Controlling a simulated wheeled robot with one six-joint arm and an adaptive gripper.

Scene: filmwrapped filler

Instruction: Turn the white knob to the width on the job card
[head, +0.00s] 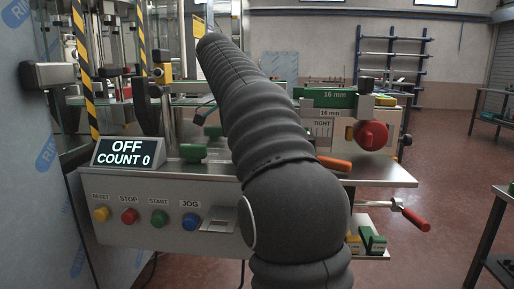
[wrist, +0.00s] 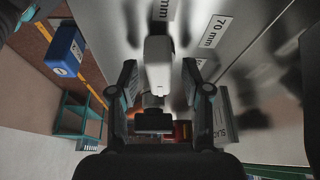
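In the wrist view my gripper (wrist: 159,68) has its two fingers apart. A pale block-like part (wrist: 158,55) shows between them, with visible gaps on both sides; I cannot tell whether it is the white knob. Beside it is a metal plate labelled 70 mm (wrist: 212,31). In the head view my dark sleeved arm reaches up and away to the upper left, and its gripper is hidden. No white knob is clearly seen there. A small yellow card (head: 200,28) is behind the arm's far end, its writing unreadable.
A red knob (head: 371,135) sits at the right, near 16 mm and TIGHT labels. The display (head: 126,152) reads OFF, COUNT 0, above several coloured buttons. A red-handled crank (head: 414,219) juts out at right. Striped posts (head: 86,70) stand at left. Floor at right is partly open.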

